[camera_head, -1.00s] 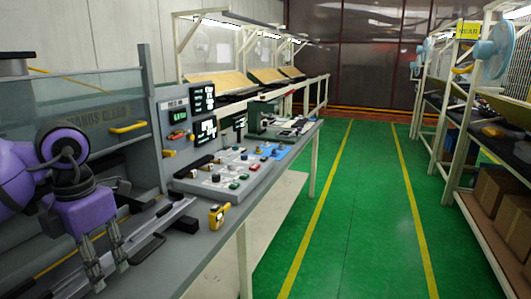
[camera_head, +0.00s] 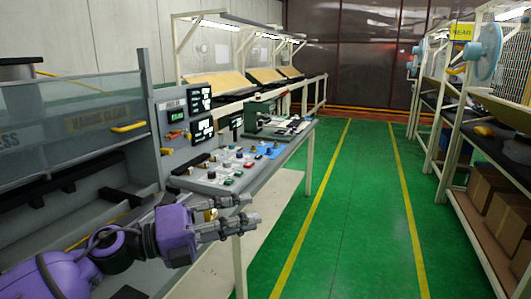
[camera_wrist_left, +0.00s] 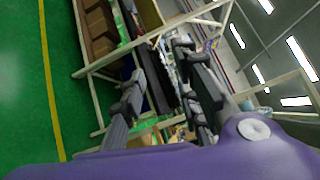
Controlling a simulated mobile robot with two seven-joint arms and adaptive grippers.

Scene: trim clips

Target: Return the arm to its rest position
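My purple left arm (camera_head: 120,245) comes in from the lower left in the head view. Its gripper (camera_head: 250,211) points right, past the front edge of the workbench (camera_head: 262,180). The two grey fingers are apart, with nothing visible between them. In the left wrist view, the fingers (camera_wrist_left: 162,58) also stand apart and empty, with shelving and floor behind them. The arm hides part of the bench's near end and the rail there. My right gripper is not in view.
A control panel with dark screens (camera_head: 200,101) and knobs stands on the bench. A clear guard (camera_head: 80,115) is at left. A shelf rack with cardboard boxes (camera_head: 487,190) stands at right. The green aisle (camera_head: 350,210) between is clear.

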